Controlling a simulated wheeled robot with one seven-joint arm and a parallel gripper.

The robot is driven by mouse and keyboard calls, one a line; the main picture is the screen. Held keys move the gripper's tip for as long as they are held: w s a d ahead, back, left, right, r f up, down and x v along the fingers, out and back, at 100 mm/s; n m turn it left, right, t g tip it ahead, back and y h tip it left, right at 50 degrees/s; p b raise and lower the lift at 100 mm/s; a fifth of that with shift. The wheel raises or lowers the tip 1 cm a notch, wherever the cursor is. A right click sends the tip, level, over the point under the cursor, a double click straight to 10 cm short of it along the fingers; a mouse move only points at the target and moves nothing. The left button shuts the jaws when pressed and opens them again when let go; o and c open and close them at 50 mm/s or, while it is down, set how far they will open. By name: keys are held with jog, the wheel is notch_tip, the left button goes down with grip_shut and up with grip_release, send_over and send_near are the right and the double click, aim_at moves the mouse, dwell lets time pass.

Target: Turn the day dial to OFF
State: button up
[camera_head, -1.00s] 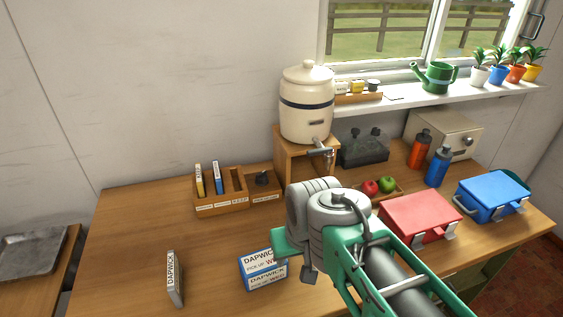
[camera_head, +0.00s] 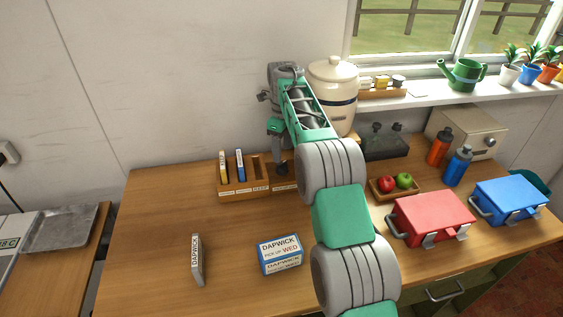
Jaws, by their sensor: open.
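The small wooden block (camera_head: 286,187) beside the slotted wooden rack seems to carry the day dial. The dial itself is hidden behind my gripper and arm, so its setting cannot be read. My gripper (camera_head: 280,170) points down, open, at the block's back left, just right of the rack. Its fingertips are small and partly hidden, and I cannot tell whether they touch the dial.
The slotted rack (camera_head: 243,190) holds a yellow and a blue-spined case. A cream crock (camera_head: 334,82) stands close behind my arm. A DAPWICK box (camera_head: 280,254), an upright case (camera_head: 197,260) and a red lunchbox (camera_head: 433,218) stand in front.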

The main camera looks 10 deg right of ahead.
aim_at(282, 163)
notch_tip(282, 163, down, 7)
jog(key=shift+r+p, duration=0.15)
jog(key=shift+p, duration=0.4)
jog(key=shift+c, duration=0.2)
